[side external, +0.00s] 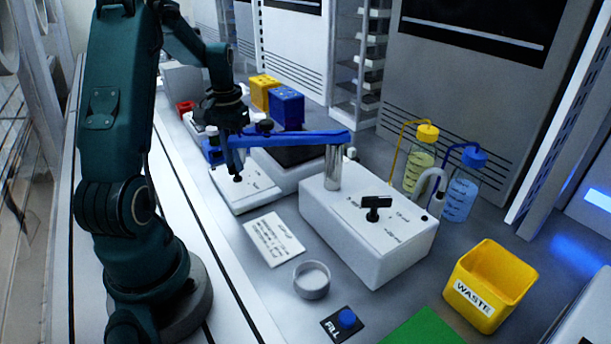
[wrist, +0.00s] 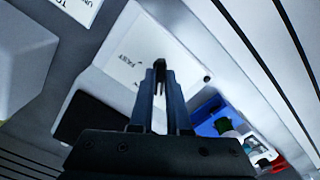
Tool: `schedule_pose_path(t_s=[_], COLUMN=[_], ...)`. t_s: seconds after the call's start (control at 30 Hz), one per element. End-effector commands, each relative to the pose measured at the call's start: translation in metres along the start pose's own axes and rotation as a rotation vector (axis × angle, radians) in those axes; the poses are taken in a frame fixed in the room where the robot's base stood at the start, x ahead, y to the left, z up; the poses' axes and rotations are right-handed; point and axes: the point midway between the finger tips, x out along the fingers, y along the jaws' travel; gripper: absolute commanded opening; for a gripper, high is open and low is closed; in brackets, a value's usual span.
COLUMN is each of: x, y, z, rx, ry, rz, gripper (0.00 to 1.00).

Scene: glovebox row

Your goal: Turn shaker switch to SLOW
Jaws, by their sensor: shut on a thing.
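The shaker is a white unit with a dark top (side external: 297,155) and a low white front panel (side external: 255,196). Its small black switch (side external: 238,178) stands on that panel. The switch also shows in the wrist view (wrist: 160,64), with a printed FAST label to its left. My gripper (side external: 236,170) points down over the panel and is shut on the switch. In the wrist view the fingertips (wrist: 161,72) close around the switch and partly hide it. I cannot read the SLOW label or tell the exact switch setting.
A blue arm (side external: 295,141) on a metal post (side external: 333,168) reaches close to my gripper. A white box with a black handle (side external: 375,203) stands right. Racks (side external: 286,107) stand behind.

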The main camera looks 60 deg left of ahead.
Motion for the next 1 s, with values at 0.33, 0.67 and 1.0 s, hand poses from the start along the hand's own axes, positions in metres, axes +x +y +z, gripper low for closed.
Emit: schedule_pose_path(t_s=[0.33, 0.67, 1.0], x=[-0.0011, -0.0013, -0.0006], y=[-0.0003, -0.0003, -0.0002], z=[-0.0003, -0.0004, -0.0002], rx=[0.088, 0.091, 0.091], ry=[0.002, 0.002, 0.001], rz=[-0.001, -0.001, 0.0], gripper=[0.0, 0.0, 0.45])
